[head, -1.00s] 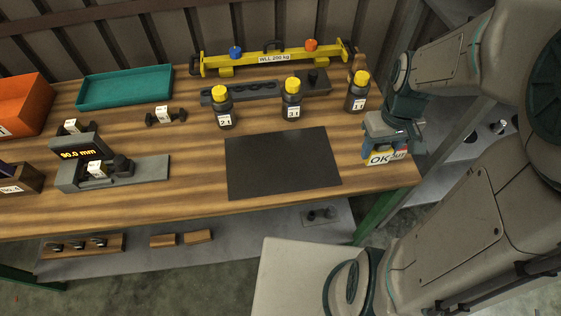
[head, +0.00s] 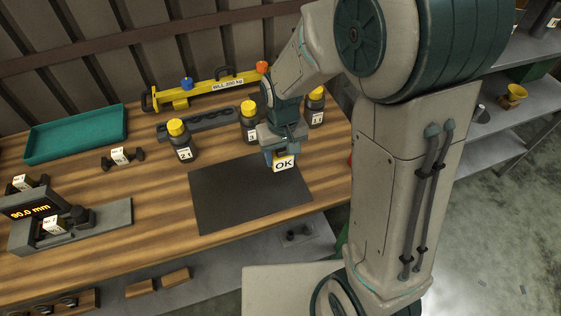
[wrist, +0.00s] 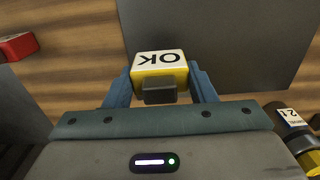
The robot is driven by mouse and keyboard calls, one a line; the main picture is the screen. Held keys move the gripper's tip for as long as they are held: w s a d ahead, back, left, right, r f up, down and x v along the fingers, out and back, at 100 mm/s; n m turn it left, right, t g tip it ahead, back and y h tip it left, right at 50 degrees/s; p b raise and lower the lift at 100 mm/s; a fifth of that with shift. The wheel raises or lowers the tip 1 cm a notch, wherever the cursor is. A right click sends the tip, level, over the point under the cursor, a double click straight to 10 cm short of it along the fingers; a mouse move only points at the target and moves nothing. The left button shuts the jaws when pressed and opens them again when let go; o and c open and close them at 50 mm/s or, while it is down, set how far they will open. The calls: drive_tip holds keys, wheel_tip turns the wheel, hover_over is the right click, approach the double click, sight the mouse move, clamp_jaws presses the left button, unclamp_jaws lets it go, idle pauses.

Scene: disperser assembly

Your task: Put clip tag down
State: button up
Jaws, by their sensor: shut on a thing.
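The clip tag (head: 284,163) is a small yellow block with a white face marked "OK". My gripper (head: 272,157) is shut on it, above the right part of the dark mat (head: 230,205) on the wooden table. In the wrist view the tag (wrist: 159,66) sits between the two blue fingers of my gripper (wrist: 160,85), with a dark piece at its near side. The mat (wrist: 215,40) lies beneath and beyond it. The exact gap between tag and mat cannot be told.
Yellow-capped bottles stand behind the mat, one at the left (head: 180,140), one in the middle (head: 249,122) and one at the right (head: 315,105). A yellow lifting beam (head: 205,90) lies behind them. A grey gauge (head: 70,225) and a teal tray (head: 77,133) are at the left. The mat is bare.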

sight(279, 165)
drive_tip(key=shift+w+a+f, duration=0.1)
drive_tip(key=shift+a+f, duration=0.3)
drive_tip(key=shift+a, duration=0.05)
drive_tip(key=shift+f, duration=1.9)
drive_tip(key=shift+f, duration=0.15)
drive_tip(key=o, duration=1)
